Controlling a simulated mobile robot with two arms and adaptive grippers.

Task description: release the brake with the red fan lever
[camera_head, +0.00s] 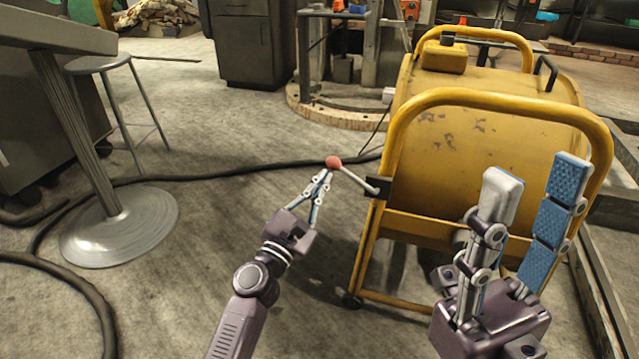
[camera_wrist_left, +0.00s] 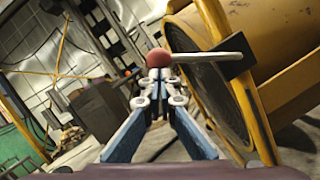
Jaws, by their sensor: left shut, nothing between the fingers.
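The lever (camera_head: 358,180) is a pale rod with a round red knob (camera_head: 333,162) at its free end. It comes out to the left from a black mount (camera_head: 380,187) on the yellow drum fan (camera_head: 480,125). My left gripper (camera_head: 327,174) is shut and empty, with its tips right at the knob. In the left wrist view the knob (camera_wrist_left: 158,58) shows just beyond the shut fingertips (camera_wrist_left: 158,76), and the rod (camera_wrist_left: 208,57) runs right to the fan frame. I cannot tell whether the tips touch the knob. My right gripper (camera_head: 537,176) is open and empty in front of the fan.
A black hose (camera_head: 235,170) crosses the floor behind the left gripper. A round-based table (camera_head: 120,225) and a metal stool (camera_head: 110,65) stand at the left. A dark cabinet (camera_head: 245,45) stands at the back. The floor left of the fan is mostly clear.

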